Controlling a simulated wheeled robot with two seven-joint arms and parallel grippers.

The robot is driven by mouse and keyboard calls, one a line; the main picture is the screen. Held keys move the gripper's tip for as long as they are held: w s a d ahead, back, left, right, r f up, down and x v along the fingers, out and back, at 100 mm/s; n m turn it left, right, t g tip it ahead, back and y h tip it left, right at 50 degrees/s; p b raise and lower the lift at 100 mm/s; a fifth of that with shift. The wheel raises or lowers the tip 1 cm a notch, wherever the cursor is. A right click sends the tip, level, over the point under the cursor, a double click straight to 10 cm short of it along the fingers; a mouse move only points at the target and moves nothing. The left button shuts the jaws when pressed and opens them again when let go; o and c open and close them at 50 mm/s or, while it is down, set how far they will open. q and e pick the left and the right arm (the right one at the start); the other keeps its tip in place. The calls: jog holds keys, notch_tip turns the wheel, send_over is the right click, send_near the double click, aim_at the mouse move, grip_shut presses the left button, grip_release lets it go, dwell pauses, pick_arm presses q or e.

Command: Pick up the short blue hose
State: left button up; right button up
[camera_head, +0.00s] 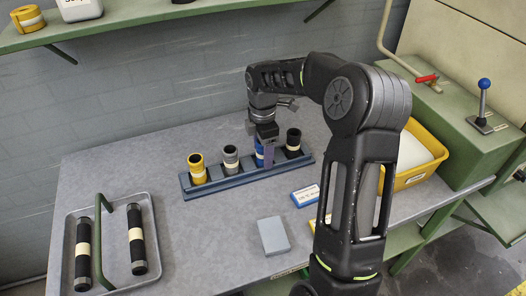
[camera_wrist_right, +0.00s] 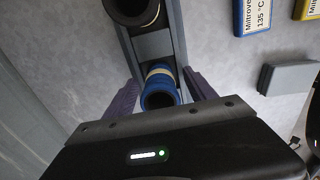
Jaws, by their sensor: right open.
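The short blue hose (camera_head: 259,151) stands upright in the blue-grey rack (camera_head: 226,185), partly hidden by my right gripper in the head view. In the right wrist view the blue hose (camera_wrist_right: 159,97), with a pale band, lies between the two purple fingers. My right gripper (camera_head: 267,150) is open, with its fingers pointing down around the hose; the right wrist view shows the fingers (camera_wrist_right: 161,78) on either side of it, apart. My left gripper is not in view.
Yellow (camera_head: 197,168), grey (camera_head: 231,158) and black (camera_head: 293,143) hoses stand in the same rack. A tray (camera_head: 112,197) with two black hoses and a green handle lies at left. A grey block (camera_head: 273,236), a blue box (camera_head: 305,195) and a yellow bin (camera_head: 412,178) are at right.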

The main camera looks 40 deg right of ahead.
jog(key=shift+c, duration=0.5)
grip_shut()
dwell(0.3)
